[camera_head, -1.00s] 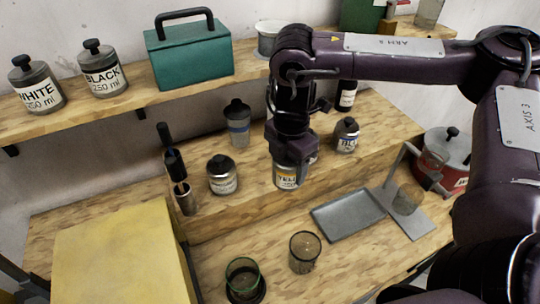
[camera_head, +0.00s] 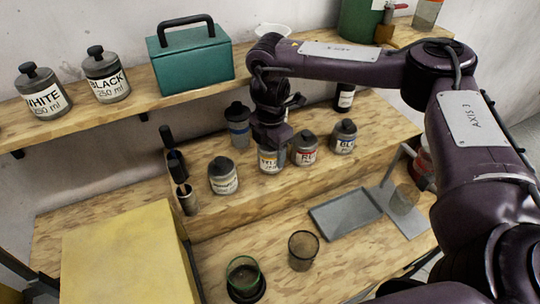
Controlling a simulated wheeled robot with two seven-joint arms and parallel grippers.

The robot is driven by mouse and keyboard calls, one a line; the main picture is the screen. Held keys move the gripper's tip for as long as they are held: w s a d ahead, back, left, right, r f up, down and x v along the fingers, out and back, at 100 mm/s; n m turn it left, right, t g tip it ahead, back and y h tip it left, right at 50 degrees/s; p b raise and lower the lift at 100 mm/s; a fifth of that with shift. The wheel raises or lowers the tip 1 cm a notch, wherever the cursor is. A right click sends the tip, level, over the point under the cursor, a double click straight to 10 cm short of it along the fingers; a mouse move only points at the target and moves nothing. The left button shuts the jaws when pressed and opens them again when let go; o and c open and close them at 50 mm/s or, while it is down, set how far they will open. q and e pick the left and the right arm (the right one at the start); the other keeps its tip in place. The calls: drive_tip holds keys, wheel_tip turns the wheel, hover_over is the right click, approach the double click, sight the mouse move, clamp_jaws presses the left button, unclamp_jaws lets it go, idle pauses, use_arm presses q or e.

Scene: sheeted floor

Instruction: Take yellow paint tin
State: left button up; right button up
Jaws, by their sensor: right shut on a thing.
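The yellow paint tin (camera_head: 269,160) is a small grey tin with a yellow and white label, partly hidden under my right gripper (camera_head: 270,142). My right gripper points down and is shut on it at the top. The tin is on or just above the raised wooden step (camera_head: 222,208); I cannot tell whether its base touches. A red-labelled tin (camera_head: 304,150) is close on its right, and a blue-labelled tin (camera_head: 344,138) stands further right. My left gripper is not in view.
A grey tray (camera_head: 345,213) and two glasses (camera_head: 303,250) (camera_head: 243,277) are on the lower bench. A teal toolbox (camera_head: 190,58) is on the upper shelf.

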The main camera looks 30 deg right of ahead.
sight(270, 159)
wheel_tip(270, 159, down, 2)
drive_tip(key=p, duration=0.2)
drive_tip(key=shift+w+f+p, duration=0.1)
drive_tip(key=shift+f+p, duration=0.05)
drive_tip(key=shift+p, duration=0.25)
drive_tip(key=shift+w+f, duration=0.1)
drive_tip(key=shift+f, duration=0.25)
drive_tip(key=shift+f, duration=0.2)
drive_tip(key=o, duration=1.2)
